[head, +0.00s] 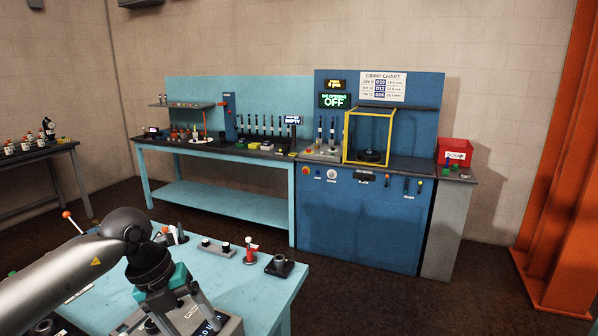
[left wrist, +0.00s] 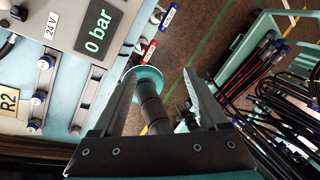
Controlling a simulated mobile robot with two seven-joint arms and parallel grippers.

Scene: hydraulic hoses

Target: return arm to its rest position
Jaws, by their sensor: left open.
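My left arm comes in from the left in the head view. Its gripper (head: 180,314) points down over the near light-blue bench (head: 250,285), close to a grey unit with a dark display. In the left wrist view the gripper (left wrist: 162,75) has its two fingers apart. A black ribbed cylinder with a teal disc (left wrist: 150,85) shows in the gap between the fingers. I cannot tell whether it touches either finger. A grey unit with a "0 bar" display (left wrist: 97,25) is at the upper left of that view. My right gripper is not in view.
A rack of dark hoses (left wrist: 285,95) stands at the right of the wrist view. Small fittings, including a red one (head: 250,253), stand on the near bench. A light-blue workbench (head: 220,200) and a blue crimp station (head: 350,215) line the wall, with dark floor in front.

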